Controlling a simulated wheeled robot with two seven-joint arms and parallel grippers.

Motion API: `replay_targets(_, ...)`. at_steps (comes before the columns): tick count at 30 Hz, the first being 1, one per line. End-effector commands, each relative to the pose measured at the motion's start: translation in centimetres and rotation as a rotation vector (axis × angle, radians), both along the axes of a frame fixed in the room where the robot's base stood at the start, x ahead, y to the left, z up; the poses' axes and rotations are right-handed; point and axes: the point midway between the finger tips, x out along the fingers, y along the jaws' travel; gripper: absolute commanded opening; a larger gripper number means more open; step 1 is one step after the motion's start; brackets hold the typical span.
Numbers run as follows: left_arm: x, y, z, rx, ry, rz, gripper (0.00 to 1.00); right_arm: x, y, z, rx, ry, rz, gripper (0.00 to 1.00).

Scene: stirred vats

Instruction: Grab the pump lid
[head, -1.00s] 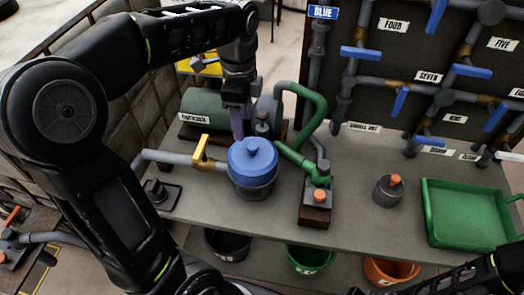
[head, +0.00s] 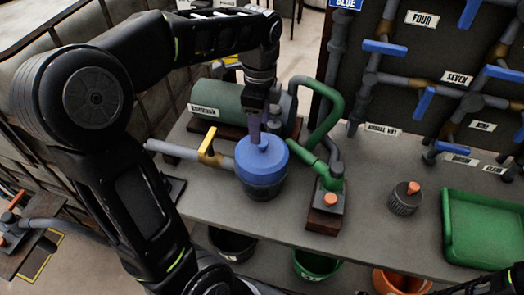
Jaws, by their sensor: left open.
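The pump lid (head: 261,163) is a round blue cap with a small knob on top, sitting on a dark round pot on the grey bench. My left gripper (head: 257,136) points down over the lid, its purple-grey fingers at the knob. It is open. The fingers partly hide the knob, and I cannot tell whether they touch it. Only part of my right arm shows at the bottom right; its gripper is out of view.
A green cylinder (head: 217,100) lies behind the lid. A grey pipe with a yellow handle (head: 208,143) is on the left, a green pipe (head: 326,122) on the right. An orange-knobbed pot (head: 405,201) and green tray (head: 476,262) stand farther right. Bins are below.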

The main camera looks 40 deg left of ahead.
Motion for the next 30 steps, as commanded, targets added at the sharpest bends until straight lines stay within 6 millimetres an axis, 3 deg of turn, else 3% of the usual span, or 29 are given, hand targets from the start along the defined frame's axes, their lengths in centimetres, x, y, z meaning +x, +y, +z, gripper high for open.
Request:
replay_targets(10, 0.1, 0.0, -0.4, 0.0, 0.0, 0.0, 0.55, 0.0, 0.0, 0.1, 0.0, 0.0, 0.0, 0.36)
replay_targets(21, 0.3, -0.4, -5.0, -0.001, 0.002, 0.001, 0.55, 0.0, 0.0, 0.5, 0.0, 0.0, 0.0, 0.36)
replay_targets(30, 0.4, -0.4, -5.3, -0.001, -0.001, 0.001, 0.55, 0.0, 0.0, 0.5, 0.0, 0.0, 0.0, 0.36)
